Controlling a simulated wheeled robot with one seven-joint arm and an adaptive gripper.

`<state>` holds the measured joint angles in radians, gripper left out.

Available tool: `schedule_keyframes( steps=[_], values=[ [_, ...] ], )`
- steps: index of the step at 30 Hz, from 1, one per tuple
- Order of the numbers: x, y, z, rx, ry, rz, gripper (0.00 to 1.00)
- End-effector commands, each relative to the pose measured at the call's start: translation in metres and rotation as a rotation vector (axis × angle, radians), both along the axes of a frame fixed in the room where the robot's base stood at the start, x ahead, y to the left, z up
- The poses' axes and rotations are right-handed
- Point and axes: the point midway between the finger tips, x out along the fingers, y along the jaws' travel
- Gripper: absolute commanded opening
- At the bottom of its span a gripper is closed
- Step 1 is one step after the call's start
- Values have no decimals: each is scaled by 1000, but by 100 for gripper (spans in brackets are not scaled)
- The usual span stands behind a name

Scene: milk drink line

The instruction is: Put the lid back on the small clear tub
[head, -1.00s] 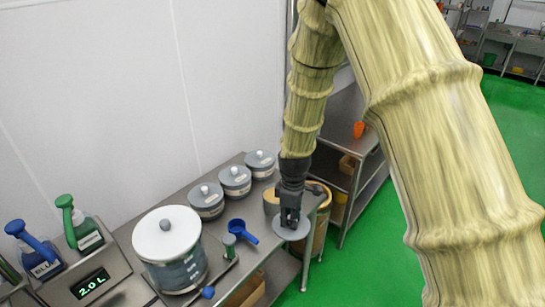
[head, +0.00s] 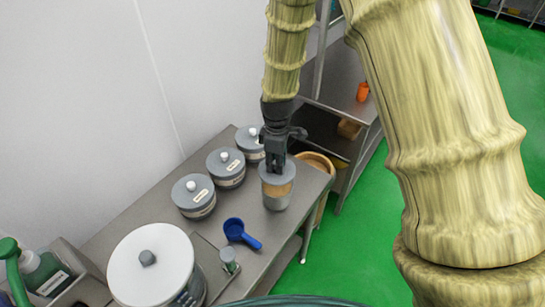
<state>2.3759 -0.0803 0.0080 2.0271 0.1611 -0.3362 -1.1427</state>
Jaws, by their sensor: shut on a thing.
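My gripper (head: 276,166) points down and is shut on the grey lid (head: 289,173), at its middle. The lid is level over the mouth of the small clear tub (head: 277,201), which shows a tan band around its upper part. The tub stands upright near the right end of the steel table (head: 150,203). The lid looks in line with the tub's rim and at or very close to it. I cannot tell whether it is fully seated. My fingers hide the lid's knob.
Three grey lidded pots (head: 193,196) stand along the wall side. A wooden barrel (head: 318,162) is behind the table's right end, near a shelf rack (head: 330,128).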

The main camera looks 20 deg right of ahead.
Motion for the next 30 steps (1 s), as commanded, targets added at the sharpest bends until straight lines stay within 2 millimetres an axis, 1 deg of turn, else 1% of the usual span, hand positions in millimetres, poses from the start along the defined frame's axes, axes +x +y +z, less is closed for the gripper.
schedule_keyframes(
  steps=[9,21,25,30],
  values=[
    [14,1,-32,0,13,2,0],
    [14,1,-60,0,15,2,0],
    [15,1,-65,0,14,1,0],
    [15,1,-66,0,13,1,0]
  ],
)
